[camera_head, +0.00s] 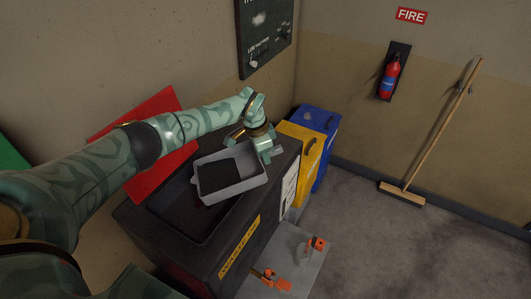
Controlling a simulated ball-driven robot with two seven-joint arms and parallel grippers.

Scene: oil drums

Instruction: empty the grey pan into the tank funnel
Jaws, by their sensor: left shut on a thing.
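My left gripper (266,151) is shut on the far right edge of the grey pan (236,190). The pan is held over the dark tank (225,245), above the right part of its recessed top, the tank funnel (180,218). A dark patch, seemingly oil, covers much of the pan's floor. The pan looks close to level, and no pouring stream shows. The pan hides part of the funnel. The red lid (150,125) stands open behind the tank. My right gripper is not in view.
A yellow bin (302,150) and a blue bin (322,122) stand beyond the tank. Orange-handled items (272,280) lie on a grey mat (300,265) in front. A broom (438,130) leans on the wall near a fire extinguisher (389,76). The floor at right is clear.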

